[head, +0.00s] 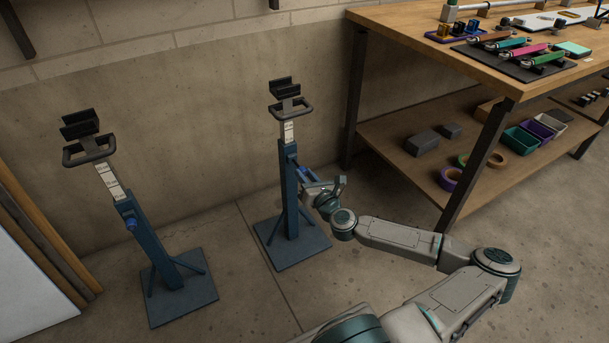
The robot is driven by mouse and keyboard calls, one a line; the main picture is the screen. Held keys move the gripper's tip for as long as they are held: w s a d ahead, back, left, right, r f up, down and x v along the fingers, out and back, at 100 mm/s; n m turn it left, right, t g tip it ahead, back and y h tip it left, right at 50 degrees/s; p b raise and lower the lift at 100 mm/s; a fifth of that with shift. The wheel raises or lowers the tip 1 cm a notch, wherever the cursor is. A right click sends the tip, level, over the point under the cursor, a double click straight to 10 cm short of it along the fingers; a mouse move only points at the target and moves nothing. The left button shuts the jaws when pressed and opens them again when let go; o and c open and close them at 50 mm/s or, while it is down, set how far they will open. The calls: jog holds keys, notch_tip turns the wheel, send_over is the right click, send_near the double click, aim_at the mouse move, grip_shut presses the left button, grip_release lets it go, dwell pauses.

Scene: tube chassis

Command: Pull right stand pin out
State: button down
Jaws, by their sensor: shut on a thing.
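Two blue stands stand on the floor in the head view. The right stand (290,207) is upright on a square blue base plate, with a black cradle and handle on top and a white marked strip below. My gripper (308,180) is at the right side of its post, about mid-height, shut on the right stand pin (302,171). Only a small blue part of the pin shows. The fingers are small and partly hidden, and I cannot tell how deep the pin sits. The left stand (159,248) has its own blue pin (131,223) in its post.
A wooden workbench (400,19) with coloured-handled tools stands at the right, with bins and tape rolls on its lower shelf (400,128). A dark bench leg (470,172) is close to my arm. A concrete wall is behind the stands. Floor is clear between the stands.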

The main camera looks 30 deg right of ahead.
jog(key=c, duration=1.2)
grip_release()
jog(key=shift+s+d, duration=0.1)
jog(key=shift+s, duration=0.1)
jog(key=s+p, duration=0.2)
jog(key=s, duration=1.1)
jog(key=shift+s+d, duration=0.1)
jog(key=shift+s, duration=0.3)
